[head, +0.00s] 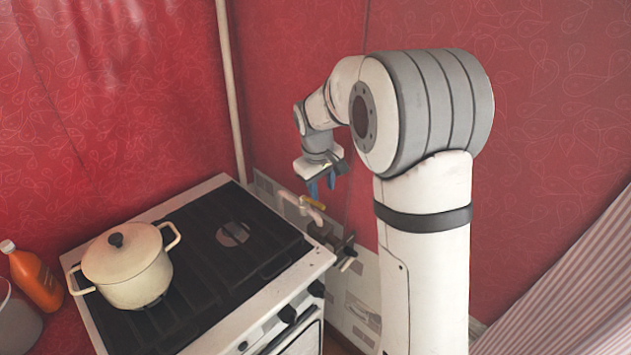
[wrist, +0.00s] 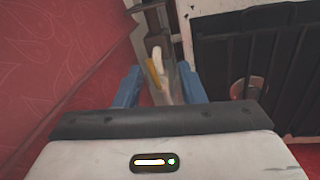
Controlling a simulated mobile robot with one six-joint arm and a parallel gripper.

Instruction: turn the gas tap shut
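The gas tap's yellow lever (head: 313,203) sits on the pipework beside the stove's right back corner, low against the red wall. In the wrist view the yellow lever (wrist: 153,74) shows between my two blue fingers, lying at a slant close to the pipe's line. My gripper (head: 322,187) points down just above the lever in the head view. In the wrist view my gripper (wrist: 159,80) is open, with a clear gap between its fingers and nothing held. I cannot tell whether either finger touches the lever.
The stove (head: 317,262) stands left of the tap, with a lidded cream pot (head: 128,272) on its front left. An orange bottle (head: 36,279) stands at far left. A pale vertical pipe (head: 231,90) runs up the wall. A striped curtain (head: 570,295) hangs at right.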

